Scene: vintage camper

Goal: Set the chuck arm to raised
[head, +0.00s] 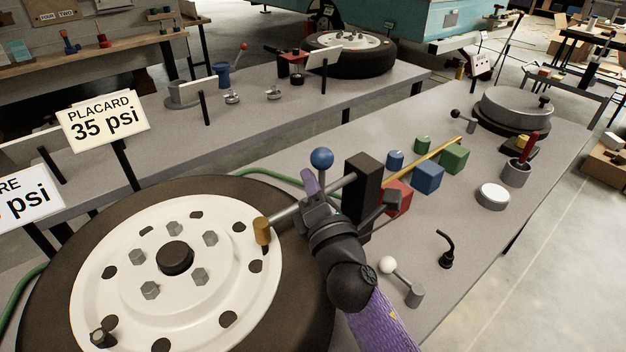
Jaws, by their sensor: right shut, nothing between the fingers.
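The chuck arm (286,216) is a grey bar running from a black post (363,178) toward the wheel. It slopes down to the left. A brass chuck (262,231) hangs at its end, over the right side of the white wheel rim (95,240). A blue ball knob (321,158) stands above the bar. My right gripper (311,188) is shut and empty, at the bar just below the blue knob. It hides part of the bar and the knob's stem; I cannot tell whether it touches them. My left gripper is out of view.
A black tyre (170,190) surrounds the rim. Red (399,197), blue (428,176) and green (454,158) blocks sit right of the post. A white-knobbed lever (402,280) and a black hook (447,250) stand nearer. A placard (103,121) stands at the left.

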